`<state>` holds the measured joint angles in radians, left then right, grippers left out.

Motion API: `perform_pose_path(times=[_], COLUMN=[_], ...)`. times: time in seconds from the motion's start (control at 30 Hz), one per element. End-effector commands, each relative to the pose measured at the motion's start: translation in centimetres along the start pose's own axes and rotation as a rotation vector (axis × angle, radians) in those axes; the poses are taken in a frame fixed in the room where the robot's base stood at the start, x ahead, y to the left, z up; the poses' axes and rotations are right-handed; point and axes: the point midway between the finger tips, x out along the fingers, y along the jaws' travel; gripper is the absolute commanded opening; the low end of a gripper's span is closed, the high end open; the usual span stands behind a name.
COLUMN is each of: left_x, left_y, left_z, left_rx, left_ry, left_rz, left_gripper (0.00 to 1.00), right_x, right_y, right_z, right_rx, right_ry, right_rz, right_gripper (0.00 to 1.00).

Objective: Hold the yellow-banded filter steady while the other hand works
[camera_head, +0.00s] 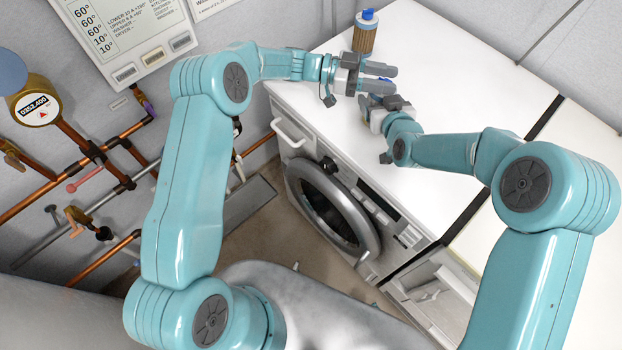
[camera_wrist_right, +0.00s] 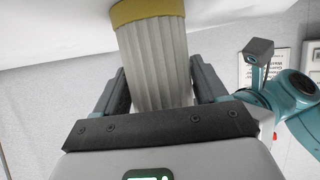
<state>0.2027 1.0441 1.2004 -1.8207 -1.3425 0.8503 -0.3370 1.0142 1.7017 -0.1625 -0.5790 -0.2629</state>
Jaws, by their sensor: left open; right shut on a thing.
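The yellow-banded filter (camera_wrist_right: 153,52) shows in the right wrist view as a pale pleated cylinder with a yellow band at its far end. My right gripper (camera_head: 380,103) is shut on it, with a dark finger on each side of the pleated body. Whether the filter's banded end touches a surface is unclear.
The washing machine's round door (camera_head: 333,208) is below. Copper pipes and a gauge (camera_head: 36,107) line the left wall. The white top is clear to the right.

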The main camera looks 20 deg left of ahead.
Motion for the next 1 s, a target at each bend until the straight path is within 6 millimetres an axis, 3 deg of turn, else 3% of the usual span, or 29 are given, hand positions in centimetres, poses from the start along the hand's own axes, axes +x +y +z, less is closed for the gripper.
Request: perform_pose_path(times=[0.37, 0.9, 1.0], left_x=[-0.1, -11.9, -12.7], left_y=[0.5, 4.2, 4.6], left_z=[0.1, 0.0, 2.3], left_rx=[-0.005, -0.001, -0.022], left_ry=[-0.010, -0.008, 0.001], left_rz=[-0.342, -0.336, -0.432], left_gripper=[0.43, 0.43, 0.43], right_x=[0.0, 0.0, 0.0], right_y=[0.0, 0.0, 0.0], right_z=[-0.1, -0.1, -0.1], right_rx=[0.000, 0.000, 0.000], right_ry=[0.001, 0.002, 0.002], right_rz=[0.000, 0.001, 0.001], right_gripper=[0.45, 0.45, 0.45])
